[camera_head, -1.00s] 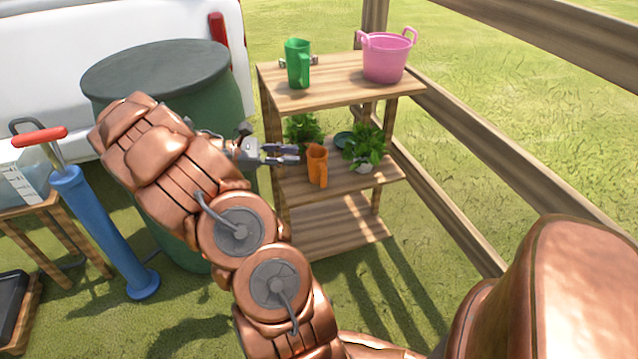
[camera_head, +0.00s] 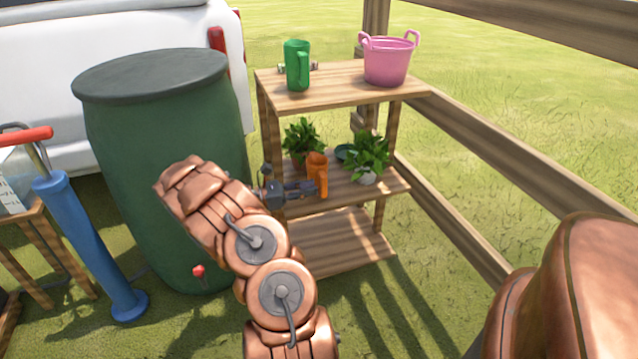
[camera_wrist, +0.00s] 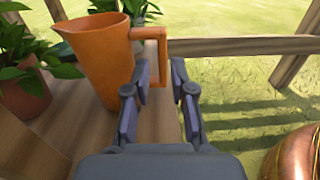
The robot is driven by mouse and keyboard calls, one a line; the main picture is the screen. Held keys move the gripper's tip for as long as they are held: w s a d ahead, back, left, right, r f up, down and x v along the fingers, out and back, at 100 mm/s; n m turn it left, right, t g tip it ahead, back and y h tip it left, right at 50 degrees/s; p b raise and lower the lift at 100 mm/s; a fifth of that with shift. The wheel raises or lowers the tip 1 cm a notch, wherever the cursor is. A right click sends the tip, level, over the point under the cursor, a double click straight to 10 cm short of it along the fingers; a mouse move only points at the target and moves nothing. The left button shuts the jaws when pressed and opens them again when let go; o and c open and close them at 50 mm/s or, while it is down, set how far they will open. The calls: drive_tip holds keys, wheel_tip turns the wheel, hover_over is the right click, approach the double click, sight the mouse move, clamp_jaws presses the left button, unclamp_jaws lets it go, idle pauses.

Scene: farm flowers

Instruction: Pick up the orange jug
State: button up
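The orange jug (camera_head: 317,173) stands upright on the middle shelf of the wooden rack, near its front edge. In the wrist view the jug (camera_wrist: 98,62) is at upper left, with its handle (camera_wrist: 162,62) on the right side. My gripper (camera_head: 308,188) is at the jug's lower left in the head view. In the wrist view my gripper (camera_wrist: 160,72) is open, with its fingertips just below and around the handle's line. The handle appears between or just beyond the fingertips; I cannot tell whether they touch it.
Potted plants (camera_head: 303,140) (camera_head: 368,158) stand on the same shelf (camera_head: 390,186). The top shelf holds a green jug (camera_head: 297,66) and a pink tub (camera_head: 388,60). A green barrel (camera_head: 165,180) is left of the rack, and a wooden fence (camera_head: 470,130) is right.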

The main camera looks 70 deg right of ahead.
sight(324, 195)
drive_tip(key=b+x, duration=0.2)
drive_tip(key=x, duration=0.3)
drive_tip(key=shift+s+a, duration=0.1)
drive_tip(key=shift+a, duration=0.05)
clamp_jaws()
